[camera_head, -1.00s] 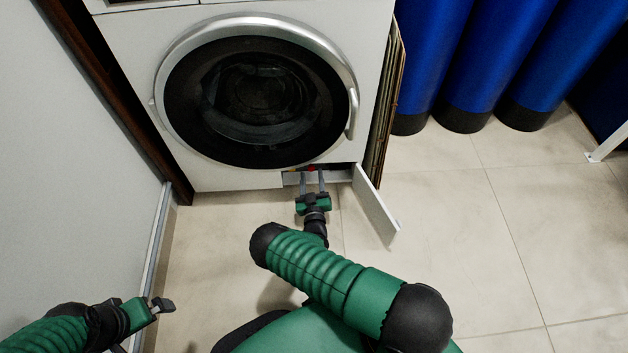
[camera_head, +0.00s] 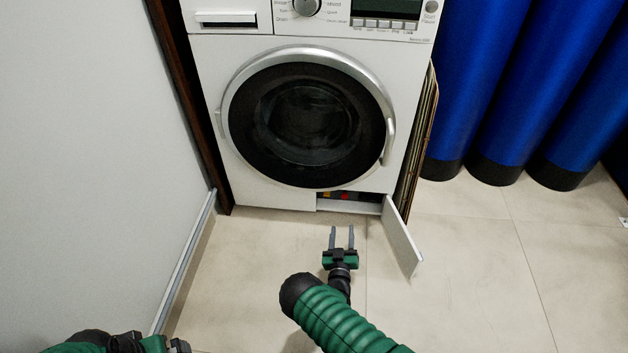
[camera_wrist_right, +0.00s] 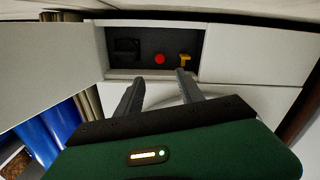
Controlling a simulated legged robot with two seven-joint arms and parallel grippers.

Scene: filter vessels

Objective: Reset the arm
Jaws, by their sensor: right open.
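My right gripper (camera_head: 342,238) is open and empty above the floor, a short way in front of the washing machine (camera_head: 215,130). In the right wrist view its two fingers (camera_wrist_right: 160,92) point at the open service compartment, with nothing between them. The compartment (camera_head: 350,208) is at the lower right of the machine. A red knob (camera_wrist_right: 160,59), a yellow part (camera_wrist_right: 184,61) and a black part (camera_wrist_right: 127,48) show inside it. Its white flap (camera_head: 404,240) stands open to the right. My left gripper (camera_head: 178,346) is cut off at the bottom left edge.
Several blue vessels (camera_head: 510,90) with black bases stand at the right. Flat panels (camera_head: 420,145) lean beside the machine. A grey wall (camera_head: 90,150) closes off the left. The tiled floor (camera_head: 480,285) is clear at the right front.

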